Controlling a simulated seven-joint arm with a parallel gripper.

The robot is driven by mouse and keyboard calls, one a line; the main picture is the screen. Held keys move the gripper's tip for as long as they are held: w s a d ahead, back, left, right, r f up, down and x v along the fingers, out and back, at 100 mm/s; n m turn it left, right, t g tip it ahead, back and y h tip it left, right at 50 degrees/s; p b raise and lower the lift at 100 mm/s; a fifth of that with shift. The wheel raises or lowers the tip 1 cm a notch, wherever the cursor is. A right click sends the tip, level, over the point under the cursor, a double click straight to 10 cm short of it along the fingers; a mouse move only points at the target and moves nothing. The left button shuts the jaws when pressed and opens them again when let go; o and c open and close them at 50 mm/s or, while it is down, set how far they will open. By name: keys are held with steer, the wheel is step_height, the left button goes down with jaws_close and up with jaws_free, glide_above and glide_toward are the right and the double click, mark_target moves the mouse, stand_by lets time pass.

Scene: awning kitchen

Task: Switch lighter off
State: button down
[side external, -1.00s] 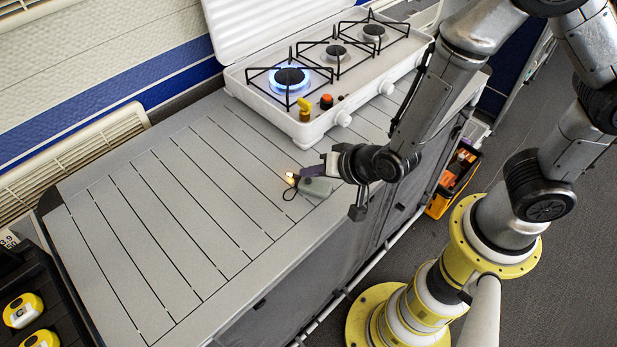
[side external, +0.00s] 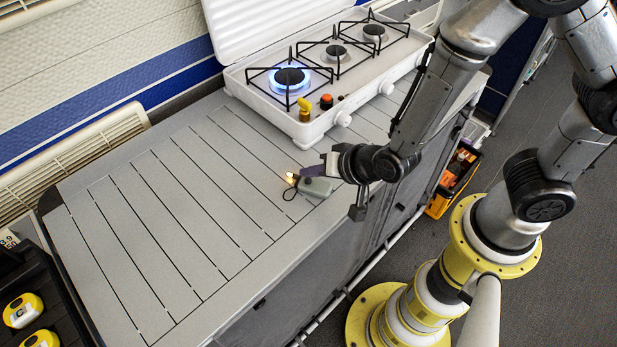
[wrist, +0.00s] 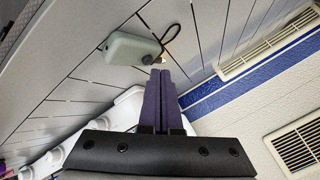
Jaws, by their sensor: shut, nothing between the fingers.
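The lighter (side external: 317,187) is a grey-green block lying on the slatted grey counter, with a dark cord loop at its left end. A small orange-yellow flame glows at that end. It also shows in the wrist view (wrist: 130,48), where the flame end is close to the fingertips. My gripper (side external: 303,172) is shut with nothing between its purple fingers. Its fingertips (wrist: 160,75) are right beside or just above the lighter's flame end; I cannot tell whether they touch it. The fingers partly cover the lighter in the side view.
A white gas stove (side external: 330,85) stands at the back of the counter, its left burner (side external: 291,78) lit blue. The left part of the counter (side external: 160,230) is clear.

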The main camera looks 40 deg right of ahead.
steer(key=shift+f, duration=0.1)
stand_by(0.4)
steer(key=shift+f, duration=0.35)
stand_by(0.4)
steer(key=shift+r, duration=0.5)
step_height(320, 180, up, 6)
stand_by(0.8)
